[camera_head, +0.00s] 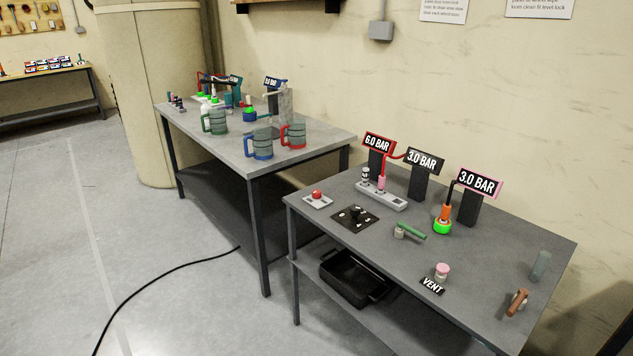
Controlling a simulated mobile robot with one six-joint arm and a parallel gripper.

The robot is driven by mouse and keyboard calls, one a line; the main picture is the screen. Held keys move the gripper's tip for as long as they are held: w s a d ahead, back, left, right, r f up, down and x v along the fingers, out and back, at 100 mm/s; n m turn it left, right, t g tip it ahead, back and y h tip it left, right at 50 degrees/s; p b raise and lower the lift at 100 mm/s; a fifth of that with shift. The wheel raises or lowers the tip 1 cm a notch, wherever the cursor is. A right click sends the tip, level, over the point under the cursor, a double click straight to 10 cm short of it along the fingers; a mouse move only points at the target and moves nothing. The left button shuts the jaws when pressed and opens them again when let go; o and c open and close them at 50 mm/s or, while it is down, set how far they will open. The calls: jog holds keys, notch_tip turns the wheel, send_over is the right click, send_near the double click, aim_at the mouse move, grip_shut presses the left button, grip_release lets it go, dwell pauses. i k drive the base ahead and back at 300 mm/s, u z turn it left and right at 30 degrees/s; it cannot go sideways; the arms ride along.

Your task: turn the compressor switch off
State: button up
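Nothing in view is clearly labelled as the compressor switch. On the near grey bench (400,275), a black knob (355,213) sits on a dark square plate with small pale marks. Left of it, a red button (317,193) stands on a pale square plate. I cannot tell which of them is the compressor switch, or its setting. My gripper is not in view.
The near bench also carries a grey manifold block (382,195), a green-handled valve (409,231), pressure signs (481,182), a pink knob (442,270) by a VENT label (432,285) and a brown-handled valve (517,301). A black hose (160,275) crosses the otherwise open floor.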

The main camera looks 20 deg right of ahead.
aim_at(315, 193)
jog(key=u, duration=0.2)
jog(key=i, duration=0.65)
jog(key=u, duration=1.45)
jog(key=k, duration=0.6)
jog(key=z, duration=0.05)
jog(key=i, duration=0.25)
jog(key=u, duration=0.1)
